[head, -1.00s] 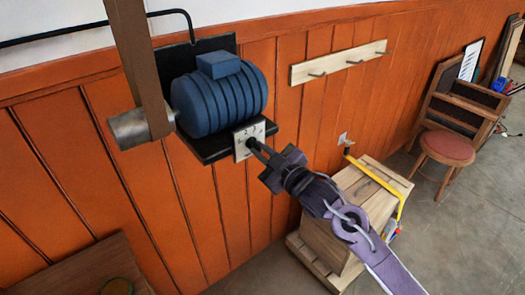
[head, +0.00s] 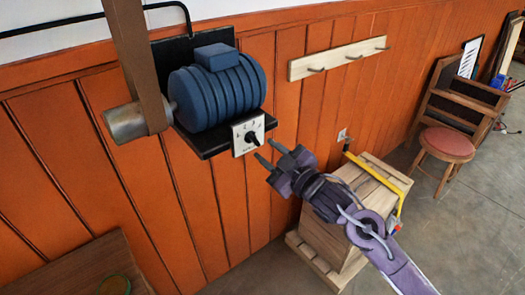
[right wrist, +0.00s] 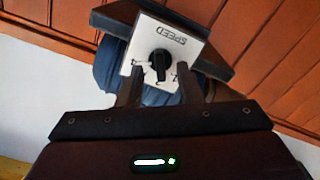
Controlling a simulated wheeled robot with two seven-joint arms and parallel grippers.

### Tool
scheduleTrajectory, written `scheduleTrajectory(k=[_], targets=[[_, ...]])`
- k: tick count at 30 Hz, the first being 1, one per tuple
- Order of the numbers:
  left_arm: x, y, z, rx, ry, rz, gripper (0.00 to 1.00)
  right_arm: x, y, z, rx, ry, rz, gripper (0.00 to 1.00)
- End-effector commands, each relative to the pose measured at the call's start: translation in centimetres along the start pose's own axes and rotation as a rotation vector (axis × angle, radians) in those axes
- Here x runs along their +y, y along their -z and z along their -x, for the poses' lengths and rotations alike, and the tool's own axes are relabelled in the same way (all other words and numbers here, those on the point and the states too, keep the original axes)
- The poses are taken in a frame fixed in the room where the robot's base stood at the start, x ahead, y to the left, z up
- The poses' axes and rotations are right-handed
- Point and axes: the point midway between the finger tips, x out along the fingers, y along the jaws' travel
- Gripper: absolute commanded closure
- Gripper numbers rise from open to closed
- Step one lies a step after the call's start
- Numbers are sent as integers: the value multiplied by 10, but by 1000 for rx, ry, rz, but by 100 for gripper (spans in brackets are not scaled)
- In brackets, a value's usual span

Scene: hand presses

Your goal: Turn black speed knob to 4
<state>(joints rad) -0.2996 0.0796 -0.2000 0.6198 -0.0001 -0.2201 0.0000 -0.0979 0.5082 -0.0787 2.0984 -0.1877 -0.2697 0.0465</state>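The black speed knob (head: 252,139) sits on a white dial plate (head: 239,150) fixed beside the blue motor. Small numbers arc around the knob; its exact setting is too small to read. In the right wrist view the knob (right wrist: 160,62) shows on the plate, which appears upside down with the word SPEED. My right gripper (head: 265,150) is open and empty, its two fingers apart, just right of and below the knob and clear of it. In the right wrist view its fingertips (right wrist: 157,75) frame the knob from either side. My left gripper is not in view.
The blue motor (head: 218,95) stands on a black shelf (head: 222,139) on the orange panelled wall, with a brown belt (head: 139,60) at its left. A wooden crate (head: 325,215) stands below the right arm. A peg rail (head: 305,68) is higher right.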

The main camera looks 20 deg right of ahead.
Motion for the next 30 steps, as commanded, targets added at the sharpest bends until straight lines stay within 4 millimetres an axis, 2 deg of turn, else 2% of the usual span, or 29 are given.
scheduleTrajectory(k=[3, 10, 26, 28, 30], targets=[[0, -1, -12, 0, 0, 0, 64, -3, -4, 21, -2, 2, 2, 67], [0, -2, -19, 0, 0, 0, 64, -1, -2, 43, -2, 0, 0, 67], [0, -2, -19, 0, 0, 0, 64, 0, -1, 45, -3, 0, -2, 67], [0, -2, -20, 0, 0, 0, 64, -1, -9, 44, -15, -2, -8, 67], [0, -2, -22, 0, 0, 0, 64, -2, -30, 42, -48, -7, -27, 67]])
